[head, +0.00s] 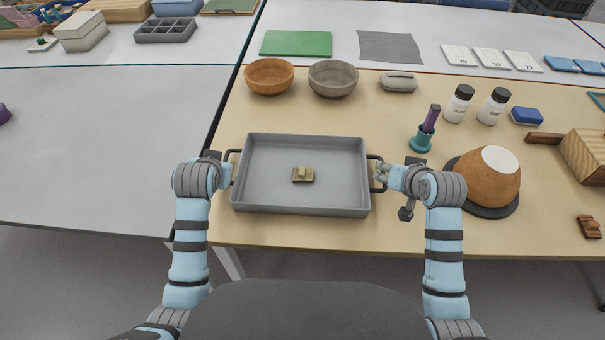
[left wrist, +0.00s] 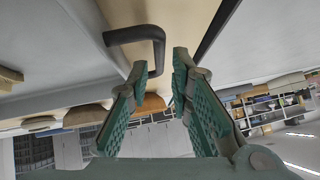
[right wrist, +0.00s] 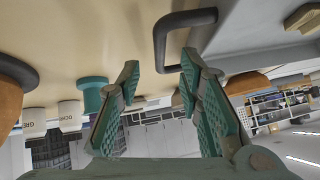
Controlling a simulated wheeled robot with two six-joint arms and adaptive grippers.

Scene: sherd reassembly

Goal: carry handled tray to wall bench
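The grey handled tray (head: 300,208) sits on the tan table, with a small tan sherd (head: 303,175) lying in its middle. It has a dark handle on each short side. My left gripper (head: 229,174) is at the left handle (left wrist: 135,34); in the left wrist view its fingers are apart, with the handle bar just ahead between the tips. My right gripper (head: 381,173) is at the right handle (right wrist: 180,20); in the right wrist view its fingers are also apart, with the bar between the tips. I cannot tell whether either finger touches a handle.
An orange bowl (head: 269,76) and a grey bowl (head: 333,79) stand behind the tray. A teal holder (head: 421,140) and a large brown pot (head: 484,180) stand to the right. A pale bench (head: 110,140) is at left; its near surface is mostly clear.

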